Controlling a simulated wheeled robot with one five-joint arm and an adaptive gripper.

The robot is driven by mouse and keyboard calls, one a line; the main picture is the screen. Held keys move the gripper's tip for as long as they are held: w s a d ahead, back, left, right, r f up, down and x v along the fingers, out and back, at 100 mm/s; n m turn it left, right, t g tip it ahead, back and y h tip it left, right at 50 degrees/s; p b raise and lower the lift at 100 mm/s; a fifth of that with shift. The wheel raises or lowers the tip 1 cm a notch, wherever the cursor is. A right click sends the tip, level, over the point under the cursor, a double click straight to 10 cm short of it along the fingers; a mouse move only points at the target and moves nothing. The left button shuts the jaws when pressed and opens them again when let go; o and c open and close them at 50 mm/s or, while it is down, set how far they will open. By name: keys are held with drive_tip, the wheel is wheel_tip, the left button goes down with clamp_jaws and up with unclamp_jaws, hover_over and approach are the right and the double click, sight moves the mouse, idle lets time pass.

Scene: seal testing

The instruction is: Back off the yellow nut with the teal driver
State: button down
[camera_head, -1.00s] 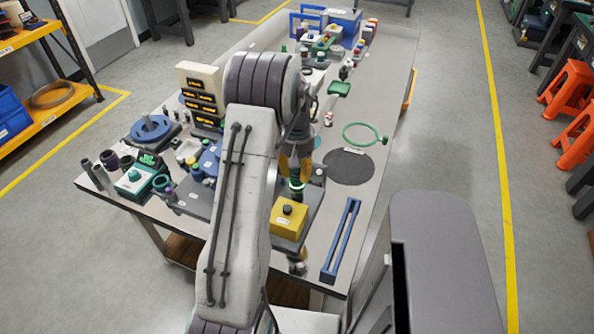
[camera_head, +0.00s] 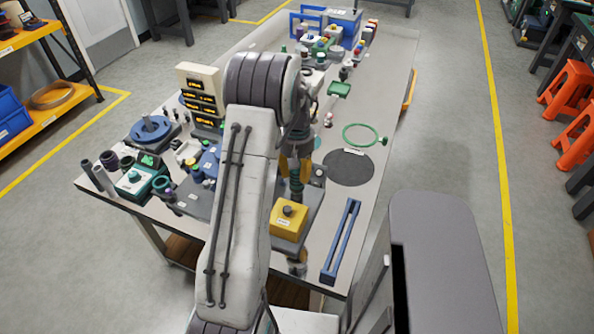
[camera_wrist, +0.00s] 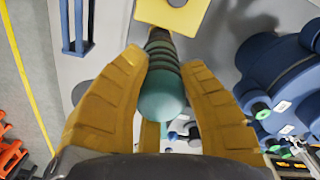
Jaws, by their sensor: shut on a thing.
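My gripper (camera_head: 295,175) has yellow fingers, shut around the teal driver (camera_head: 296,190) over the near part of the bench. In the wrist view the fingers stand on both sides of the driver's ribbed teal handle (camera_wrist: 162,98), rounded end towards the camera. The driver's far end points towards a yellow block (camera_wrist: 172,12). In the head view this yellow block (camera_head: 287,227) carries a dark round piece on top and sits just in front of the driver. Whether the driver's tip touches anything is hidden. I cannot make out a separate yellow nut.
A blue slotted rail (camera_head: 341,242) lies right of the yellow block. A dark round mat (camera_head: 349,168) and a green ring (camera_head: 362,134) lie behind it. Blue fixtures (camera_head: 208,163) and a teal box (camera_head: 138,181) stand left of my arm. The bench's right side is mostly clear.

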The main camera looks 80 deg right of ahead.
drive_tip(key=shift+d+r+p, duration=0.1)
drive_tip(key=shift+r+p, duration=1.5)
drive_tip(key=shift+r, duration=0.9)
